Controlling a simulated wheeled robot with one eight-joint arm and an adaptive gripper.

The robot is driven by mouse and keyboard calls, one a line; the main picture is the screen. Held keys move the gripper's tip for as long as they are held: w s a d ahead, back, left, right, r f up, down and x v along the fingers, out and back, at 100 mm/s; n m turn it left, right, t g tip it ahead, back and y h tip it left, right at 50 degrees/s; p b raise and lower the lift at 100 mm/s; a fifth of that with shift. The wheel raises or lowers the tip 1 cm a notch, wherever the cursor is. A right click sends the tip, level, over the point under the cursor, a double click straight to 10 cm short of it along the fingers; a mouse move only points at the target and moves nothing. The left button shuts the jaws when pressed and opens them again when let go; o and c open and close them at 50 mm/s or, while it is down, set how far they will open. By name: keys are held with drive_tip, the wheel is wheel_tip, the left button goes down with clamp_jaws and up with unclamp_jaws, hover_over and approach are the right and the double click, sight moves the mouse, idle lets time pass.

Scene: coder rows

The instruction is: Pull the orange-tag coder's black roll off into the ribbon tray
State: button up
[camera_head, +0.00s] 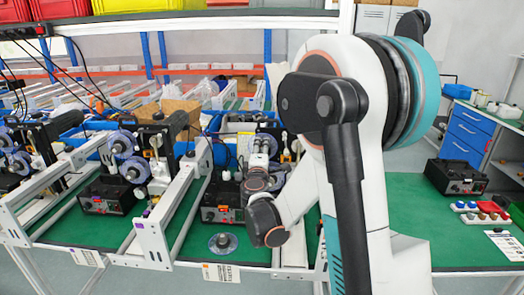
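Coders stand in rows between white rails on the green table. One coder (125,160) at left centre carries pale blue-rimmed rolls on its face. Another coder's black control box (222,205) sits right of it, its upper part crowded by my arm. I cannot make out which coder has the orange tag. A dark roll with a pale rim (223,243) lies flat on the table near the front edge. My gripper (258,152) is small and partly hidden by my wrist, near the right-hand coder; its fingers and any hold are unclear. I cannot pick out the ribbon tray.
White rail frames (152,238) stand close left of my arm. A black box (456,178) and a group of small coloured items (482,211) are on the right. Green table (400,205) is bare between them and my arm. Blue drawers (466,135) stand behind.

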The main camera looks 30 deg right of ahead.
drive_tip(key=shift+v, duration=2.65)
drive_tip(key=shift+s+a, duration=0.1)
drive_tip(key=v, duration=0.2)
drive_tip(key=shift+s+a+b, duration=0.25)
drive_tip(key=shift+s+b, duration=0.05)
drive_tip(key=w+a+f+n+t+y, duration=0.1)
drive_tip(key=w+a+f+n+y, duration=0.1)
drive_tip(key=a, duration=0.6)
drive_tip(key=w+a+f+n+t+y, duration=0.2)
drive_tip(key=w+a+f+n+y, duration=0.1)
drive_tip(key=w+a+y, duration=0.4)
drive_tip(key=shift+a+f+n+y, duration=0.2)
drive_tip(key=shift+a+n+y, duration=0.3)
drive_tip(key=shift+a+n, duration=0.45)
drive_tip(key=shift+d, duration=0.1)
